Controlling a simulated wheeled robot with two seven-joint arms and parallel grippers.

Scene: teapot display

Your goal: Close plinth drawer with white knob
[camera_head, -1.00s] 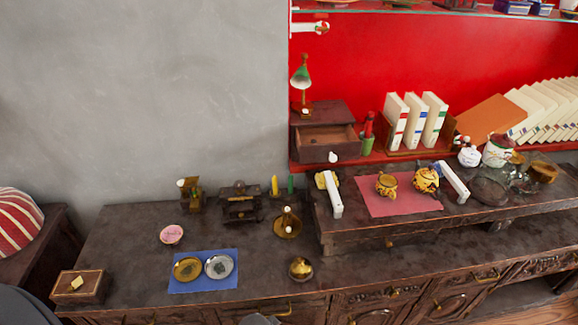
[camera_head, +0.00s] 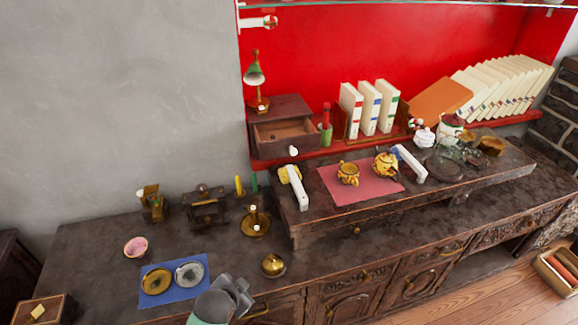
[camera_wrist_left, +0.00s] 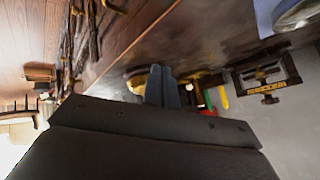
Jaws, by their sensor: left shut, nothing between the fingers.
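The plinth (camera_head: 288,106) is a dark wooden box on the red shelf at the back. Its drawer (camera_head: 284,132) is pulled open toward me, and its inside shows. A white knob (camera_head: 293,151) sits on the drawer's front. My left gripper (camera_head: 243,288) is shut and empty above the cabinet's front edge, well below and in front of the drawer. In the left wrist view its fingers (camera_wrist_left: 161,84) are together; the drawer cannot be made out there. My right gripper is not in view.
A green-shaded lamp (camera_head: 255,80) stands left of the plinth, and a green cup (camera_head: 326,134) stands right of it. A low riser (camera_head: 340,215) with a white block (camera_head: 298,188) stands below the drawer. A brass pot (camera_head: 273,265) is close to my left gripper.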

